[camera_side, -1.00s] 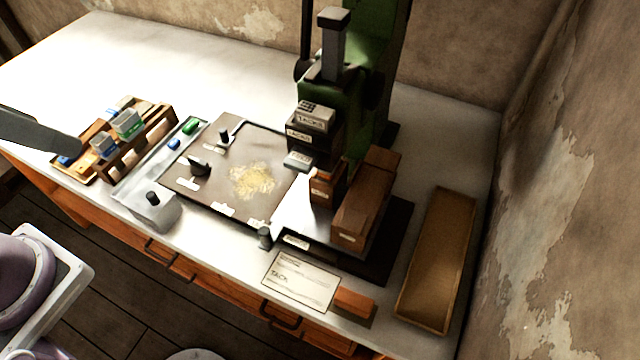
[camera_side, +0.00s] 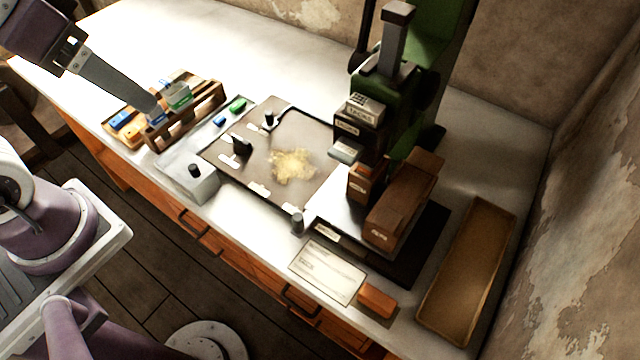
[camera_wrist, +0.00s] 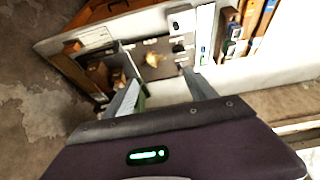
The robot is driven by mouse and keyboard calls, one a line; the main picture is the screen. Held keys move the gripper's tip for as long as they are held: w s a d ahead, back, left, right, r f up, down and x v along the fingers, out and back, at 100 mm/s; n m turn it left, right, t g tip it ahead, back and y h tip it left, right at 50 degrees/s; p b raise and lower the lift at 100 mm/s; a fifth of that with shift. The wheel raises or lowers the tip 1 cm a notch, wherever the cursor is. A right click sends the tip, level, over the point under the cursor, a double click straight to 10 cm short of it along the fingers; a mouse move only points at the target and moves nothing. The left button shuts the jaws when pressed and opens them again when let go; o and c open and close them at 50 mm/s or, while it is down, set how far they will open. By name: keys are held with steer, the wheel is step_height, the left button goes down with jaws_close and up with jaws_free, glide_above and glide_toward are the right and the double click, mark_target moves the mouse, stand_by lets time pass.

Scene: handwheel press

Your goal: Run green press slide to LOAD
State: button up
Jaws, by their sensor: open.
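The green press (camera_side: 440,42) stands at the back right of the bench in the side view, with a grey upright bar (camera_side: 392,40) and a dark labelled block (camera_side: 358,128) in front. No LOAD lettering is legible. A dark plate (camera_side: 250,172) with knobs, white tags and a yellowish patch lies left of it. My gripper (camera_side: 150,100) is at the upper left, above the small-parts rack and well apart from the press. In the wrist view my gripper (camera_wrist: 165,88) has its two fingers spread and empty. A sliver of green (camera_wrist: 142,98) shows beside the left finger.
A wooden rack (camera_side: 203,112) with coloured boxes stands at left. A white box with a dark knob (camera_side: 192,184) is at the front edge. Brown blocks (camera_side: 402,205), a paper card (camera_side: 327,271), an orange-brown block (camera_side: 377,300) and a long tray (camera_side: 468,270) fill the right. The back left bench is clear.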

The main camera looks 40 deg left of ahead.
steer(key=w+d+f+g, duration=0.2)
steer(key=w+d+f, duration=0.25)
steer(key=w, duration=0.25)
steer(key=g, duration=0.3)
glide_above(298, 216)
step_height(298, 216, down, 15)
steer(key=shift+f, duration=0.15)
step_height(298, 216, down, 10)
steer(key=shift+r, duration=0.1)
steer(key=shift+c, duration=0.3)
